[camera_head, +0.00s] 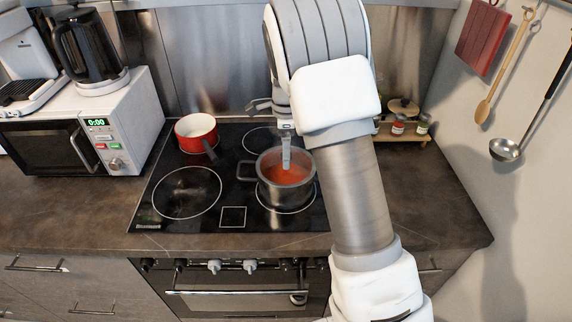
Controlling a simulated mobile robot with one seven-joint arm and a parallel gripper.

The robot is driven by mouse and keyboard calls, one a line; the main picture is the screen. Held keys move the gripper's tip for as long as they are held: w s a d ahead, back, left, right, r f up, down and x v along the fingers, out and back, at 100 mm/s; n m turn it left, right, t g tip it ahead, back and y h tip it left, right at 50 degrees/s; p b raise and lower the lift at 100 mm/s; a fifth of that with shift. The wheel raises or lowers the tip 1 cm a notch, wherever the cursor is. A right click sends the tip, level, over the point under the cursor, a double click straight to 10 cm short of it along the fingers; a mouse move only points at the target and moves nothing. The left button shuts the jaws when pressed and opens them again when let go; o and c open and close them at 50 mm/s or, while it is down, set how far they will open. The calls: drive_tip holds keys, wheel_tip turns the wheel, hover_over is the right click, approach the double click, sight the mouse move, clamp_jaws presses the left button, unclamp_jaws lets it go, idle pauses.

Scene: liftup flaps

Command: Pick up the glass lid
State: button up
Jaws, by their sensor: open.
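A round, lid-like disc with a dark knob, which looks like the glass lid (403,106), rests on the small wooden rack at the back right of the counter. It is small in view, and I cannot tell its material for sure. A grey pot (287,194) with red-orange contents stands on the front right burner. I cannot tell whether clear glass covers it. My gripper (286,150) is open, left of the rack, with a grey finger in front of the pot's far rim. My arm hides part of it and the counter between.
A red saucepan (195,132) stands on the back left burner of the black cooktop (152,215). Small jars (398,127) stand on the wooden rack (385,135). A microwave (125,120) is at left. A ladle (505,150) hangs at right.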

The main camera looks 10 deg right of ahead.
clamp_jaws()
drive_tip(key=shift+r, duration=0.1)
idle(1.2)
